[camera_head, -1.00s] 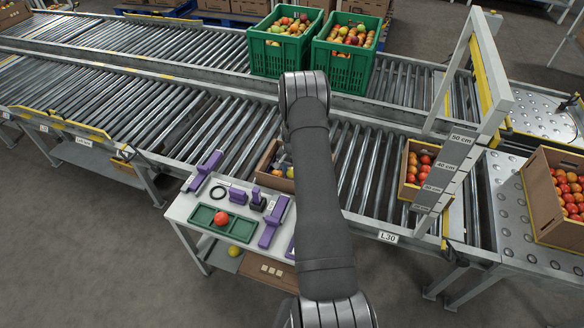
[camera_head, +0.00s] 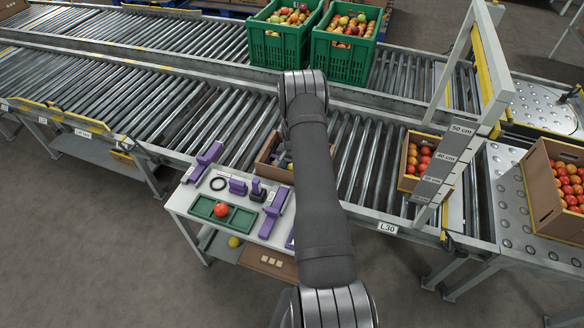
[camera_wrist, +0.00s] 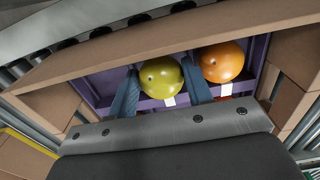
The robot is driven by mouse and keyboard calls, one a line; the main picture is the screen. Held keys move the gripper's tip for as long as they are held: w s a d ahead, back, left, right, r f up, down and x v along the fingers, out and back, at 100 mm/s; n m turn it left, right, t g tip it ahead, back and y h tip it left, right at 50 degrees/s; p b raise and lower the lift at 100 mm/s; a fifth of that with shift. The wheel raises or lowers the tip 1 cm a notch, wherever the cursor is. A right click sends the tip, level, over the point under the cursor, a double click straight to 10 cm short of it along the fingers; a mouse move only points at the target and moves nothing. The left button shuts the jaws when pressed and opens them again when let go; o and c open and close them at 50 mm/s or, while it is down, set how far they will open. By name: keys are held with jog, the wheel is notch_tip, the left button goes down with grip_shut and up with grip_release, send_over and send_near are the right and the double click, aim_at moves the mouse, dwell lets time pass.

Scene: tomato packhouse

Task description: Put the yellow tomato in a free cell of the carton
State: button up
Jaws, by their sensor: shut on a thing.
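The yellow tomato (camera_wrist: 160,82) sits between the two blue fingers of my gripper (camera_wrist: 160,68) in the wrist view. The gripper is shut on it. It is within the cardboard carton (camera_wrist: 150,55), over the purple cell insert; whether it touches the cell floor cannot be told. An orange tomato (camera_wrist: 222,62) lies in the cell just right of it, beside the right finger.
A small table (camera_head: 180,205) in front of the conveyor holds a green tray (camera_head: 238,224) with a red tomato (camera_head: 221,209) and purple parts. A full tomato box (camera_head: 407,184) stands right on the rollers, near a grey height gauge (camera_head: 447,165). Green crates (camera_head: 340,62) stand behind.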

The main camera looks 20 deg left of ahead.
jog(key=o, duration=0.8)
jog(key=c, duration=0.3)
jog(key=shift+r, duration=3)
notch_tip(320, 180, down, 6)
jog(key=shift+f, duration=0.1)
jog(key=shift+r, duration=0.5)
